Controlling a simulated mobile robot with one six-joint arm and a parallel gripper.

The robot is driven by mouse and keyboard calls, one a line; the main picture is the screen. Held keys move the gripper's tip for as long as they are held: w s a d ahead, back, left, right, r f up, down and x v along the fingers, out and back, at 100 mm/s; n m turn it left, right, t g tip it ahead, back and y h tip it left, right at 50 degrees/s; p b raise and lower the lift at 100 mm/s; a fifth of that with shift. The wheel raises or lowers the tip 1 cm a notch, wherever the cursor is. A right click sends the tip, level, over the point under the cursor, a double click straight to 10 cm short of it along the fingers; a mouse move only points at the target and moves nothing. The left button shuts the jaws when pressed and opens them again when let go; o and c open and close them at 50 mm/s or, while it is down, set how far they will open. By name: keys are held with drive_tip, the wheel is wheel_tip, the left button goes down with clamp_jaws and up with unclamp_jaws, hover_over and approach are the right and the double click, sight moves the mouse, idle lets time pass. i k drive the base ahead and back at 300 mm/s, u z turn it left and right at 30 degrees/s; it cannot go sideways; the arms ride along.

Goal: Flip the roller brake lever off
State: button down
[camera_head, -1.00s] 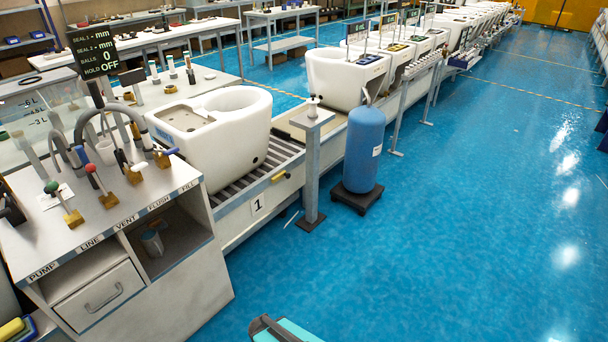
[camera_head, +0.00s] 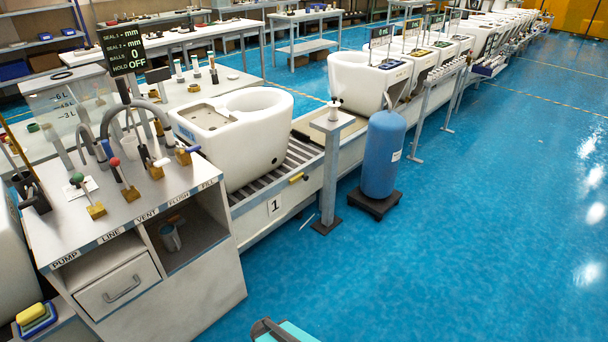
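A small yellow lever (camera_head: 297,177) sticks out from the side rail of the roller conveyor (camera_head: 262,204), just right of the number 1 plate (camera_head: 275,206). It looks like the roller brake lever; it lies close to the rail, and its exact setting is too small to read. A white toilet (camera_head: 240,140) stands on the rollers behind it.
A bench (camera_head: 170,290) with labelled levers, PUMP to FLUSH and FILL, stands left of the conveyor. A grey post (camera_head: 329,175) and a blue tank (camera_head: 383,155) on a dark base stand right of the lever. The blue floor in front is clear.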

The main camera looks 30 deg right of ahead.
sight(295, 179)
drive_tip(key=i, duration=0.85)
drive_tip(key=z, duration=0.05)
